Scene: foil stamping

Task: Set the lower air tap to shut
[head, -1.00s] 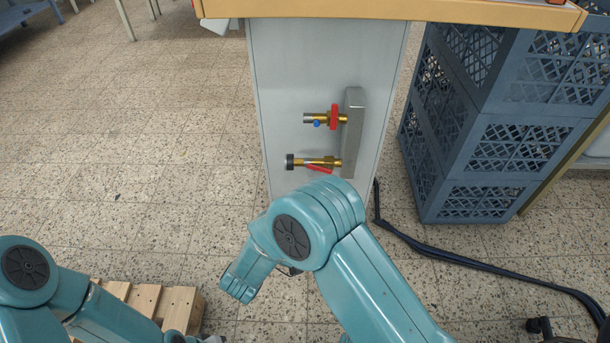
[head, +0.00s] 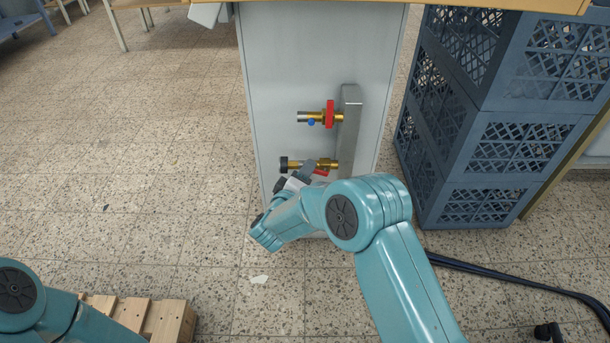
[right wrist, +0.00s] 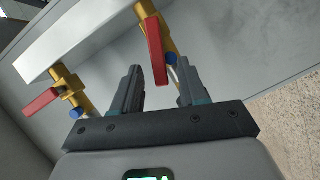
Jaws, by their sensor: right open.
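The lower air tap (head: 329,164) is a brass fitting with a dark end, on the side of a grey cabinet. Its red lever (head: 321,173) lies roughly along the pipe and is partly hidden by my right gripper (head: 298,176). The right gripper is open and empty, close in front of this tap. In the right wrist view a red lever (right wrist: 156,52), apparently the lower tap's, points down toward the gap between the open jaws (right wrist: 157,88). No grip on it shows. My left gripper is out of view.
The upper tap (head: 329,116), with a red lever and a blue part, sits just above; its lever also shows at left in the right wrist view (right wrist: 41,101). Both join a grey block (head: 349,130). Blue crates (head: 480,150) stand right; a wooden pallet (head: 165,322) lies lower left.

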